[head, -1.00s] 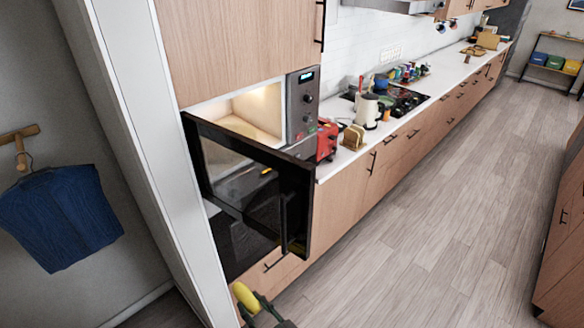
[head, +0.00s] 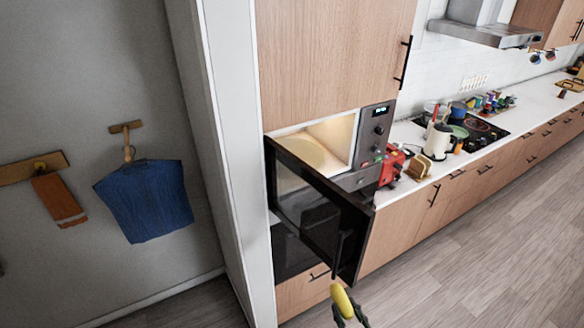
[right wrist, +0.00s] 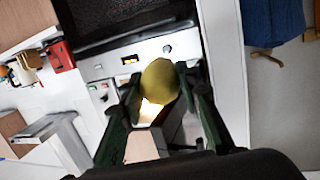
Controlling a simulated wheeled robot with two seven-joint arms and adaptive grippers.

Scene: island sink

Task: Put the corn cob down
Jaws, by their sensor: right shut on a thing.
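A yellow corn cob (head: 341,298) is held in my right gripper (head: 348,318) at the bottom of the head view, in front of the open microwave door. In the right wrist view the cob (right wrist: 159,82) sits between the two dark green fingers of the gripper (right wrist: 158,98), which are shut on it. The cob is in the air, touching no surface that I can see. My left gripper is not in view.
The microwave (head: 372,140) is lit inside, with its dark door (head: 318,212) swung open into the room. A red toaster (head: 392,167) stands on the white counter (head: 434,183) to its right. A white cabinet side panel (head: 222,150) bounds the left. The wooden floor (head: 480,260) is clear.

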